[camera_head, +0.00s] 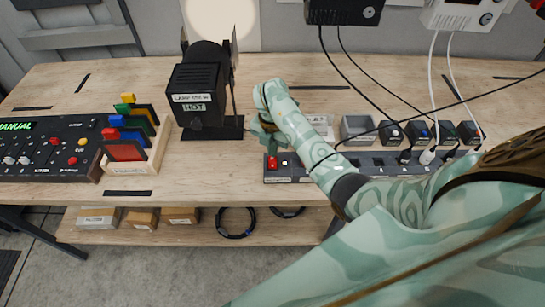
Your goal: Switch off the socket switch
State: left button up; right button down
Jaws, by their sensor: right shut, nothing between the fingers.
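A long dark socket strip (380,171) lies on the wooden bench, right of the middle. Its red switch (272,162) is at the left end, with a small pale button or light (285,162) beside it. I cannot tell the switch's position. My right arm comes in from the right and crosses over the strip, hiding part of it. My right gripper (266,138) is shut and empty, pointing down just above and behind the red switch; its fingertips are small and partly hidden, so contact cannot be told. My left gripper is not in view.
A black lamp (196,95) labelled HOT stands left of my gripper. A wooden rack (137,157) of coloured plates and a control panel (48,148) are farther left. Small black adapters (417,133) stand behind the strip. Cables (370,75) hang over the right side.

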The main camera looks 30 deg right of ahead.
jog(key=shift+f+b, duration=0.7)
jog(key=shift+f, duration=0.25)
dwell(0.4)
notch_tip(320, 180, up, 7)
jog(key=p, duration=0.6)
jog(key=shift+p, duration=0.35)
